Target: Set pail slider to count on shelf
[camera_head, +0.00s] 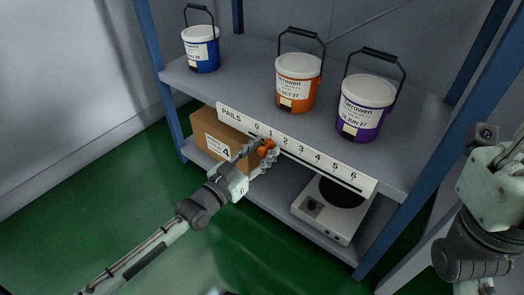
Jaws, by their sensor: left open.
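Three pails stand on the upper shelf (235,75): a blue one (202,54), an orange one (297,84) and a purple one (364,106). A white strip (224,117) marked PAILS with numbers 0 to 6 runs along the shelf's front edge. The orange slider (266,147) is in its slot, near the 1 as far as I can tell. My left gripper (262,154) is open, with its fingers around or right beside the slider and partly hiding it. My right arm shows at the right edge; its fingertips are out of view.
A cardboard box (205,124) labelled 4 sits on the lower shelf at the left, behind my left gripper. A white scale-like device with a dark round plate (312,220) sits on the lower shelf at the right. Blue posts (416,207) frame the rack. The green floor in front is clear.

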